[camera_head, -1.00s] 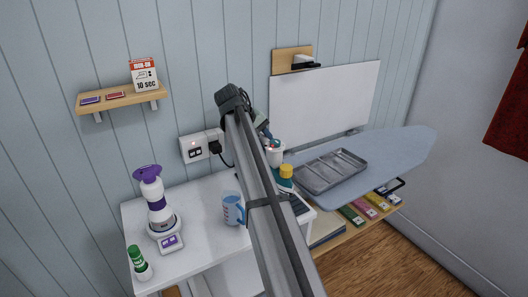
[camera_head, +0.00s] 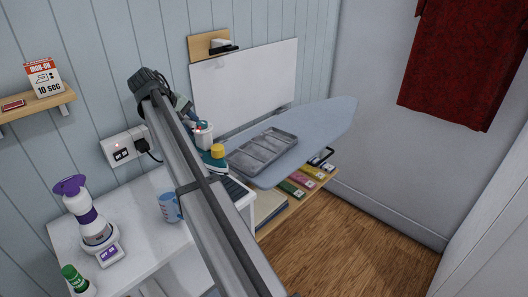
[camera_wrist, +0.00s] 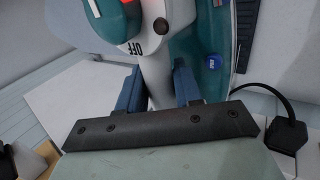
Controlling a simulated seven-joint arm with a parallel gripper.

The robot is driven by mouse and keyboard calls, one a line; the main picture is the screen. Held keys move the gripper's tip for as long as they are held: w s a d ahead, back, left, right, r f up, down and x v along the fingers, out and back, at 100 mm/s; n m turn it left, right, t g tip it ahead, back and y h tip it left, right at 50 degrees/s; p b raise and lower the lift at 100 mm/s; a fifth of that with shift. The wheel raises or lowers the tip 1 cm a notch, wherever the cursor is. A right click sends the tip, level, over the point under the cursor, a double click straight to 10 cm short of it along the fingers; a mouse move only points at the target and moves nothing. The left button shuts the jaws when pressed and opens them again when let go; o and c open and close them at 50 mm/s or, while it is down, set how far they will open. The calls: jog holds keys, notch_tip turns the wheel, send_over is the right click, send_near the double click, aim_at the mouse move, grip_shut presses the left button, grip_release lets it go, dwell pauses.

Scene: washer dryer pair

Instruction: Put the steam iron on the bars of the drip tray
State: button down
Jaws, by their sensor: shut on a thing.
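The steam iron (camera_wrist: 210,45) is teal and white, with a red light and an "OFF" mark in the wrist view. My gripper (camera_wrist: 158,92) has its two blue fingers shut on the iron's white handle. In the head view my arm hides most of the gripper; a white and teal part beside the arm's far end appears to be the iron (camera_head: 203,132). A grey metal tray (camera_head: 265,150) with raised ridges across it, apparently the drip tray, lies on the ironing board, right of the iron. Nothing lies in it.
The ironing board (camera_head: 325,118) has bare room right of the tray. A plug (camera_head: 143,146) sits in the wall socket.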

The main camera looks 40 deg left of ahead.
jog(key=shift+w+r, duration=0.1)
jog(key=w+d+m, duration=0.1)
jog(key=w+d, duration=0.4)
jog(key=w, duration=0.4)
jog(key=w+d+f+m+h, duration=0.1)
jog(key=w+d, duration=0.4)
jog(key=w, duration=0.5)
jog(key=w+d+m, duration=0.1)
jog(key=w+d, duration=0.5)
jog(key=w, duration=0.3)
jog(key=s+a+r+n+g+y, duration=0.1)
jog(key=s+a+n+g+y, duration=0.1)
jog(key=n, duration=0.8)
jog(key=s+a+r+n+g+y, duration=0.1)
jog(key=s+a+n+g+y, duration=0.1)
jog(key=a+n+g+y, duration=0.2)
jog(key=a+n+y, duration=0.2)
jog(key=a+n, duration=0.2)
jog(key=n, duration=0.2)
jog(key=shift+s+n+g, duration=0.3)
jog(key=shift+s+n, duration=0.1)
jog(key=shift+f, duration=0.25)
